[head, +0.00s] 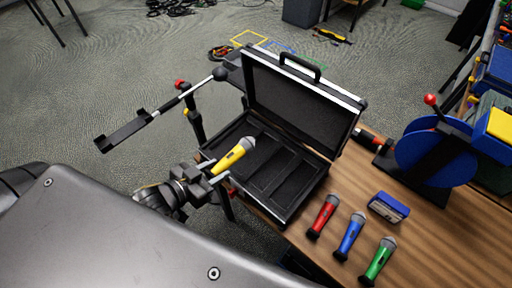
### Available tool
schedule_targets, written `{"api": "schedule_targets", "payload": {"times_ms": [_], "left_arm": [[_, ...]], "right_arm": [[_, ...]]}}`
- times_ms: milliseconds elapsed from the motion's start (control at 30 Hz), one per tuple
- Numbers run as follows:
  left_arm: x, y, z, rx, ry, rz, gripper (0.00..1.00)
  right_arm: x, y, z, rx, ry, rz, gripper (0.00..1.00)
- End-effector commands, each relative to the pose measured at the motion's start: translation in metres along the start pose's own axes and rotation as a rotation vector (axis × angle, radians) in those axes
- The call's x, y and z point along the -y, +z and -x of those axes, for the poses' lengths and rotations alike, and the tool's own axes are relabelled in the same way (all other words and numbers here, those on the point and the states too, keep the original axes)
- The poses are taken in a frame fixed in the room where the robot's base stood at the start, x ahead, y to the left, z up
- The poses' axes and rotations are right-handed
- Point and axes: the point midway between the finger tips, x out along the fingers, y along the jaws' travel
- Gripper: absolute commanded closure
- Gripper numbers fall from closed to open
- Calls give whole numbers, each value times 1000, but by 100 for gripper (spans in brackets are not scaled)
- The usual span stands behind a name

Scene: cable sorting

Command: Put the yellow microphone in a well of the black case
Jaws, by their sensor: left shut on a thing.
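The yellow microphone (231,158) has a grey mesh head pointing to the upper right. My left gripper (217,176) is shut on its lower end at the left side of the case. The black case (327,167) stands open on the wooden table, its lid raised at the back. Its dark inside has long wells (268,172) split by dividers, and I see no microphone lying in them. The yellow microphone overlaps the leftmost well in the picture; I cannot tell its height above it. My right gripper is not in view.
Red (323,216), blue (350,235) and green (378,260) microphones lie on the table (440,245) right of the case, near a small blue box (388,207). A blue reel (436,150) stands behind them. A black stand with an arm (160,112) rises left of the case.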

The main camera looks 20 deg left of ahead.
Motion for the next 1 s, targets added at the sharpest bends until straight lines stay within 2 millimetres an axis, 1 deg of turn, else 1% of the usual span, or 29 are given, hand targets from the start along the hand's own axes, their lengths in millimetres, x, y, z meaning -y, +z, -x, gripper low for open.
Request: {"api": "schedule_targets", "payload": {"times_ms": [67,167,267,400,467,500,567,600,700,800,900,1000], "left_arm": [[1,1,2,-2,-4,3,93],[4,4,-6,-6,-9,2,93],[9,8,-23,-8,-10,1,93],[16,11,-52,-9,-10,-3,93],[20,9,-64,-8,-10,-2,93],[22,9,-73,-6,-11,-3,93],[25,2,-84,-2,-14,5,93],[28,1,-93,-3,-13,6,93],[31,17,-116,2,-12,9,93],[34,25,-134,-1,-9,8,93],[36,32,-146,-1,-8,7,93],[37,36,-153,-2,-8,6,93]], "right_arm": [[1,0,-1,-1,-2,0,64],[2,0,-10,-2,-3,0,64],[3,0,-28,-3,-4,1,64],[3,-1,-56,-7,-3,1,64],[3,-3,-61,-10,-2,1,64],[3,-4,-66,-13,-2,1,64],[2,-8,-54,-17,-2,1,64],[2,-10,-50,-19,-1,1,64],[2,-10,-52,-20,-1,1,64],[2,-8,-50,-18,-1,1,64],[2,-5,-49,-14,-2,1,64],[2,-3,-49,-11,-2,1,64]]}}
